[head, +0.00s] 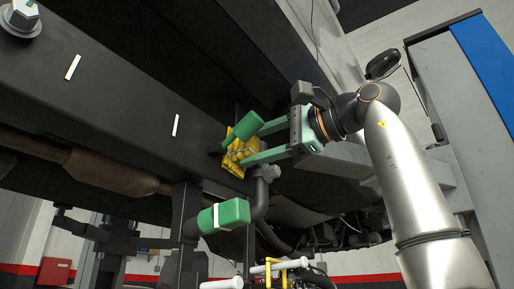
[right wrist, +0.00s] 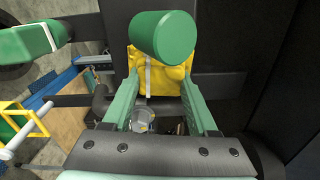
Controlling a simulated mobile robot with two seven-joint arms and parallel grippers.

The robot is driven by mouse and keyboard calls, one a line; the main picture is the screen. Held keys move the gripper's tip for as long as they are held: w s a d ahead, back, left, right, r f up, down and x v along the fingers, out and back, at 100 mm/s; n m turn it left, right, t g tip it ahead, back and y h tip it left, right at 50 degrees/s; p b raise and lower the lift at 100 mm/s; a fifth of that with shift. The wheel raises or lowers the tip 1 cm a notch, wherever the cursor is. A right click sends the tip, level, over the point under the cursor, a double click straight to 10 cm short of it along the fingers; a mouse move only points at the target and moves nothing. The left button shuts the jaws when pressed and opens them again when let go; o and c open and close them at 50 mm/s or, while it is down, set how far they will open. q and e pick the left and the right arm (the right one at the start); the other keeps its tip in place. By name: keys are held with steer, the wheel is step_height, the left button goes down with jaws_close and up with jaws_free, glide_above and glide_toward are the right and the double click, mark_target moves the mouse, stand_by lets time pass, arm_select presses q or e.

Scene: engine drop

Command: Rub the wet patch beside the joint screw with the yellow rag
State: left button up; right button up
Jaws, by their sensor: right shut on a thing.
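The yellow rag (head: 236,160) is crumpled and held up against the side of the dark beam. My right gripper (head: 250,148) is shut on it, with its green fingers on either side. In the right wrist view the rag (right wrist: 172,82) fills the space between the fingertips (right wrist: 160,80). A large silver hex screw (head: 22,17) on a washer sits at the beam's upper left, far from the rag; I cannot tell whether it is the joint screw. I cannot make out the wet patch; the rag and gripper cover part of the beam. My left gripper is not in view.
A green cylinder (head: 248,125) is close to the rag and right fingers; it also shows in the right wrist view (right wrist: 163,38). A green, white-banded block (head: 224,215) and dark pipe (head: 260,195) lie below. The dark beam (head: 110,90) runs left, with white marks.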

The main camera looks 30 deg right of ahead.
steer(key=shift+w+f+b, duration=0.1)
steer(key=shift+f+b, duration=1.4)
steer(key=shift+f, duration=0.55)
steer(key=v, duration=0.6)
steer(key=v, duration=0.3)
